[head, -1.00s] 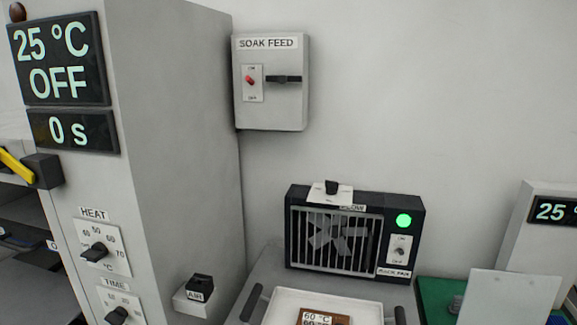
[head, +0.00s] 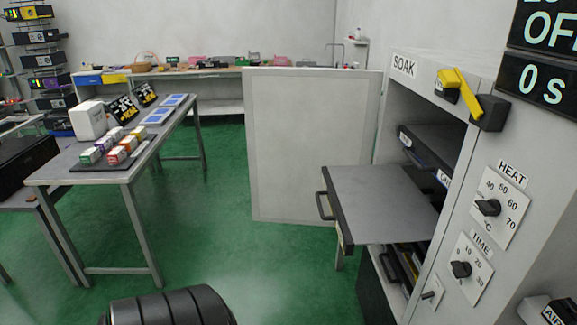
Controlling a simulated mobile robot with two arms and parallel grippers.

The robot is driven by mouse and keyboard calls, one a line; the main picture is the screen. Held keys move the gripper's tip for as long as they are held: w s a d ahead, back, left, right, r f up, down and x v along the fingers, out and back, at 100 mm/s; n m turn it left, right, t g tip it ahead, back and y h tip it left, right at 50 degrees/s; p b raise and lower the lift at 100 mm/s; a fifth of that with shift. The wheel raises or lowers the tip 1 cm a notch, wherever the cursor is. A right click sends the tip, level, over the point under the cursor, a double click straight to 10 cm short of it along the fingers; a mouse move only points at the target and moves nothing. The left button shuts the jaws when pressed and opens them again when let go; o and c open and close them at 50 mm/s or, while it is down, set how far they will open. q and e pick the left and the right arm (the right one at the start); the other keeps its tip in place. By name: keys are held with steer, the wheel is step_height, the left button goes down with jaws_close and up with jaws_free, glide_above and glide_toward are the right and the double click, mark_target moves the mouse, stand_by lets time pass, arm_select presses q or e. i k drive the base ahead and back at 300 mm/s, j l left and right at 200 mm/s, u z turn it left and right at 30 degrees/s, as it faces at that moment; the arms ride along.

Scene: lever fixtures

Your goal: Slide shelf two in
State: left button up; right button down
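A grey flat shelf (head: 385,200) sticks far out of the open SOAK cabinet (head: 403,68) on the right. It has a dark bar handle (head: 322,206) on its front edge. I cannot read a number on it. Another shelf (head: 432,143) sits inside the cabinet above it, and more dark shelves (head: 402,262) show below it, inside the cabinet. Neither of my grippers is in view. A dark ribbed rounded part at the bottom edge looks like part of my own arm, and it is apart from the shelf.
The white cabinet door (head: 315,145) stands wide open behind the shelf. The yellow-handled latch (head: 458,90) and the HEAT (head: 488,207) and TIME (head: 461,269) knobs are on the cabinet front. A table (head: 75,173) stands left. Green floor (head: 235,255) between is clear.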

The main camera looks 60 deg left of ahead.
mark_target(370, 204)
steer(key=u, duration=1.55)
